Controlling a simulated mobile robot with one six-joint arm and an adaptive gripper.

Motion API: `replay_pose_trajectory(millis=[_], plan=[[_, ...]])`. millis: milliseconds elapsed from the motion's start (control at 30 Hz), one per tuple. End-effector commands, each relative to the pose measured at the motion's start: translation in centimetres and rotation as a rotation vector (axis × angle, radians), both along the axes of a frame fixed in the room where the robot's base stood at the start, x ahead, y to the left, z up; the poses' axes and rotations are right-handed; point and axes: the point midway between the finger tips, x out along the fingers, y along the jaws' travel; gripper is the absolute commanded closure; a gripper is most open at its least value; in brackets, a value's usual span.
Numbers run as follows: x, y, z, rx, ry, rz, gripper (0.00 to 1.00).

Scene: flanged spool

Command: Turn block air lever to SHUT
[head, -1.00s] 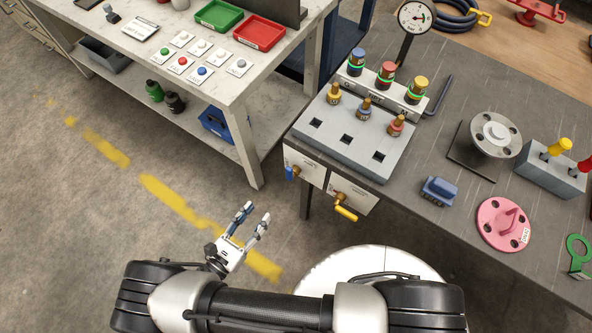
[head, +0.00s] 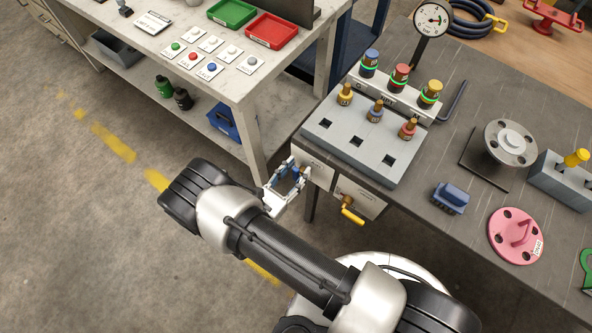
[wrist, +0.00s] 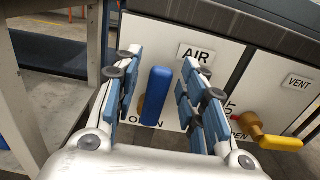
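The blue AIR lever (wrist: 156,95) hangs down on a white panel under the bench edge, below the AIR label (wrist: 198,53). Its lower end is by an OPEN label (wrist: 146,121), which is partly covered. My gripper (head: 287,178) is at this panel in the head view. In the wrist view my gripper (wrist: 160,65) is open, with one finger on each side of the lever. Gaps show between the lever and both finger pads. A few letters show beside the right finger; the rest of that label is hidden.
A yellow VENT lever (head: 352,215) on a brass valve sits just right of the AIR panel (wrist: 225,80). The white workbench's leg (head: 250,140) stands close on the left. The grey socket block (head: 355,145) is on the bench above. Open floor lies below.

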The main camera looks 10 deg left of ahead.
Motion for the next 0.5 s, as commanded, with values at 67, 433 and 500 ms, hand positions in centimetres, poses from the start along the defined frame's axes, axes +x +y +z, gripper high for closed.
replay_pose_trajectory(millis=[67,433,500], plan=[[0.34,-0.13,0.00,0.000,0.000,0.001,0.62],[0.44,-0.15,0.05,0.001,0.000,0.001,0.68],[0.44,-0.14,0.04,0.001,0.000,0.001,0.72]])
